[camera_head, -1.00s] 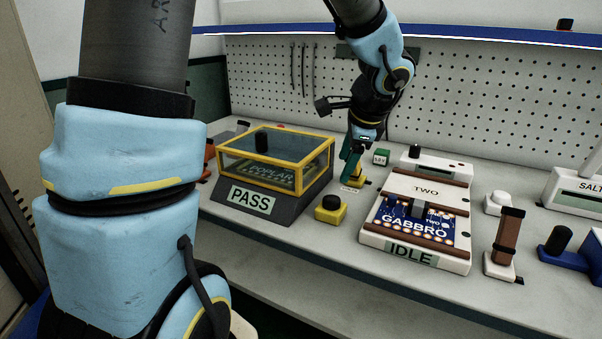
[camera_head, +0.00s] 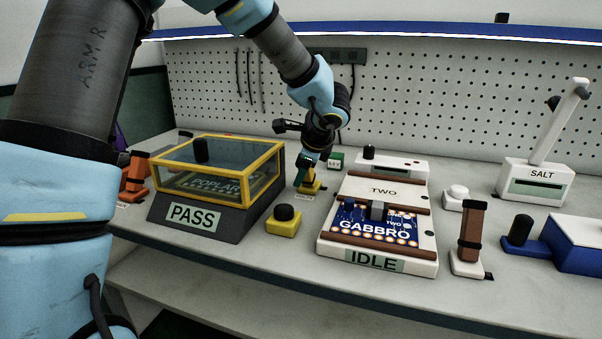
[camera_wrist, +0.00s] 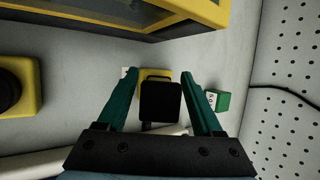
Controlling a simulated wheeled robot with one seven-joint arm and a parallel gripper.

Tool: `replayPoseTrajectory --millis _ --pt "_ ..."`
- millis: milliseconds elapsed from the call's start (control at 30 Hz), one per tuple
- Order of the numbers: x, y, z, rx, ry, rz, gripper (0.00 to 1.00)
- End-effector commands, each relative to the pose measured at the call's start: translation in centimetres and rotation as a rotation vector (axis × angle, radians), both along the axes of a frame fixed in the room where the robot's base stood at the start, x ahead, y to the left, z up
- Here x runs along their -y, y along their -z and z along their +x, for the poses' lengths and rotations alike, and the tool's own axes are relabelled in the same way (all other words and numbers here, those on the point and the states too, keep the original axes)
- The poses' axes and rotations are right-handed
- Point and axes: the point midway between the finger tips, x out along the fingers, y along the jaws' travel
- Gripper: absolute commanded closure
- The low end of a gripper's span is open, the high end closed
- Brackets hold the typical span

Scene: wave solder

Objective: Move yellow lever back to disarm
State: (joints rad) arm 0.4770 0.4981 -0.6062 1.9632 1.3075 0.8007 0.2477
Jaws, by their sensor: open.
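The yellow lever (camera_head: 310,183) stands on the bench between the yellow-framed case and the white GABBRO unit. In the wrist view its black top (camera_wrist: 161,101) and part of its yellow base (camera_wrist: 155,74) show. My gripper (camera_head: 304,172) is over the lever from above. In the wrist view my gripper (camera_wrist: 161,78) is open, with one teal finger on each side of the black top. A gap shows between each finger and the top. The lever's lower part is mostly hidden by my gripper in the head view.
The yellow-framed PASS case (camera_head: 215,185) stands close on the left. A yellow box with a black button (camera_head: 284,222) sits in front. The GABBRO unit marked IDLE (camera_head: 378,220) is on the right. A small green block (camera_head: 336,160) and pegboard (camera_head: 420,100) are behind.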

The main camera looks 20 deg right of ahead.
Motion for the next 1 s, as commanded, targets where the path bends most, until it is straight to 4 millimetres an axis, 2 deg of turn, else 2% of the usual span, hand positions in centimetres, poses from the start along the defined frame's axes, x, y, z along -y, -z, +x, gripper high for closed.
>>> replayPoseTrajectory --millis 133,433,1000 --pt "0.03 0.82 0.64 0.000 -0.001 -0.001 0.32" --pt "0.03 0.99 0.76 0.000 -0.001 -0.001 0.32" --pt "0.04 0.97 0.74 -0.001 0.000 -0.001 0.97"
